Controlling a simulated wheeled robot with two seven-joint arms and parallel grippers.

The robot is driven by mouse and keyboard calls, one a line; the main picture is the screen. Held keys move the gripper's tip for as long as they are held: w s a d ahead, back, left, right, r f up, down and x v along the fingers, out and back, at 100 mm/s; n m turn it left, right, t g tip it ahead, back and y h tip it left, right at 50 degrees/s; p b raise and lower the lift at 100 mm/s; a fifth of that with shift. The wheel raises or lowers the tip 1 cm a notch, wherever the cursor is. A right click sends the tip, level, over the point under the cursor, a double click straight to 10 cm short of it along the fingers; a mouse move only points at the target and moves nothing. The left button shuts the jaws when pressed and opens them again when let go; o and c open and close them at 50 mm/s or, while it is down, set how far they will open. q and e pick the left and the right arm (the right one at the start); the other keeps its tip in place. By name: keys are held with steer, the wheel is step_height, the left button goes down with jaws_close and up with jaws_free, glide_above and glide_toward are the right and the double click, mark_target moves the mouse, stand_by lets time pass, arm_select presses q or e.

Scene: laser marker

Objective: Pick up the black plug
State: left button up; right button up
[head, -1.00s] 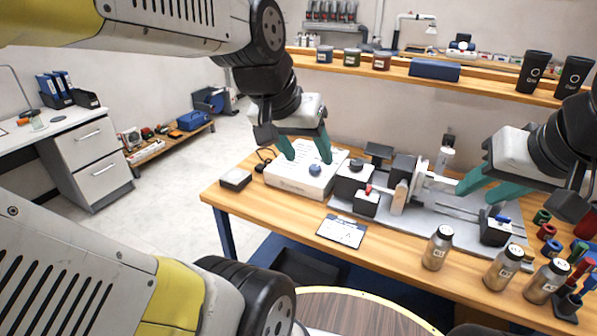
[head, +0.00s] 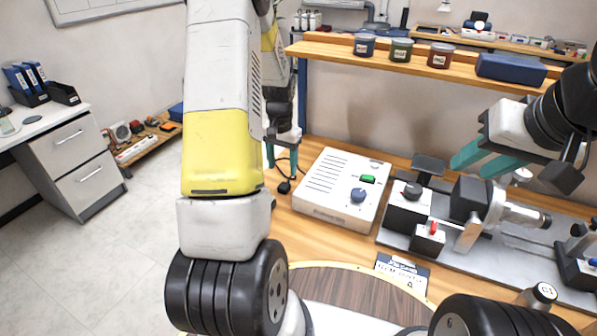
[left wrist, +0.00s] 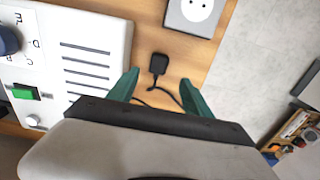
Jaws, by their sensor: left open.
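The black plug (head: 284,187) lies on the wooden table to the left of the white control box, with its cable trailing from it. In the left wrist view the plug (left wrist: 158,64) shows between and just beyond the fingertips of my left gripper (left wrist: 159,78). That gripper is open, with its teal fingers on either side of the plug's line and nothing between them. In the head view my left arm partly hides it. My right gripper (head: 472,167) is apart from the plug, over the laser rig, with its teal fingers spread and empty.
The white control box (head: 340,188) with a blue knob and green switch stands close beside the plug. A grey socket box (left wrist: 197,16) sits near the table edge in the left wrist view. The laser rig (head: 520,258) fills the right side. A shelf (head: 390,62) runs above.

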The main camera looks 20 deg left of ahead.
mark_target(284, 185)
arm_select(q)
step_height(284, 185, down, 7)
steer(key=shift+d+f, duration=0.1)
steer(key=shift+d, duration=0.05)
jaws_close()
stand_by(0.4)
step_height(284, 185, up, 10)
stand_by(0.5)
